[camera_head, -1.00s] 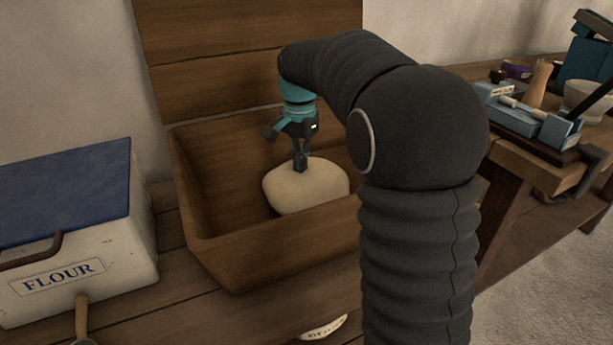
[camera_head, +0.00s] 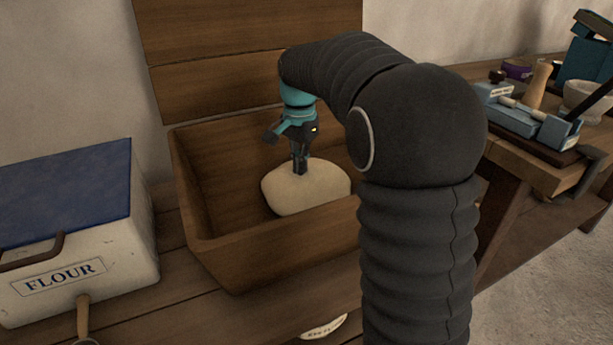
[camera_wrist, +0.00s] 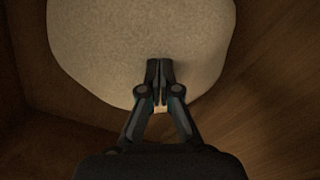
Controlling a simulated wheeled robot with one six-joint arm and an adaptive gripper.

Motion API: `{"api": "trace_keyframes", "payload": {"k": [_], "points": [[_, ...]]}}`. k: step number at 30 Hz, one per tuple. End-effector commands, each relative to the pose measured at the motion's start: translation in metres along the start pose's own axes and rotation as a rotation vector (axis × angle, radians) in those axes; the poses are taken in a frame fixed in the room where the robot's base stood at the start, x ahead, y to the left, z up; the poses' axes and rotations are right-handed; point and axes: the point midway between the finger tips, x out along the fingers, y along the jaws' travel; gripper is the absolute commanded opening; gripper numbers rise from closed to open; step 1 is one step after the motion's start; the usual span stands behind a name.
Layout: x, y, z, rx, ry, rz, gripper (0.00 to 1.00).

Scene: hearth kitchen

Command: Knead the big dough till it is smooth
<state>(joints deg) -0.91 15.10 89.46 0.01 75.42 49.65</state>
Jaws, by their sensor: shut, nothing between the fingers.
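The big dough (camera_head: 306,188) is a pale, rounded lump lying on the floor of a wooden trough (camera_head: 272,258). Its surface looks even from here; fine texture is too small to judge. My gripper (camera_head: 299,171) points down over the back part of the dough, its fingertips at or just above the surface; I cannot tell if they press in. In the wrist view the dough (camera_wrist: 140,40) fills the upper middle, and my gripper (camera_wrist: 159,64) has its fingers together and empty over the dough's near edge. My arm hides the trough's right end in the head view.
A flour box (camera_head: 70,225) with a blue lid stands left of the trough, with a wooden handle (camera_head: 83,318) in front. A partly hidden round white label or dish (camera_head: 325,327) lies below the trough. Another bench (camera_head: 540,165) at right holds blue equipment (camera_head: 530,118) and a bowl (camera_head: 585,98).

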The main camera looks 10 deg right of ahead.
Motion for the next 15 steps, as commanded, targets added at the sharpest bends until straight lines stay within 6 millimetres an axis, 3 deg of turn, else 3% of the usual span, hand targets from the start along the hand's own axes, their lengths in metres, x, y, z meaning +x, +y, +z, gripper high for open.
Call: {"api": "trace_keyframes", "payload": {"k": [15], "points": [[-0.0056, 0.0001, 0.0, 0.0, 0.0, 0.001, 0.0]]}}
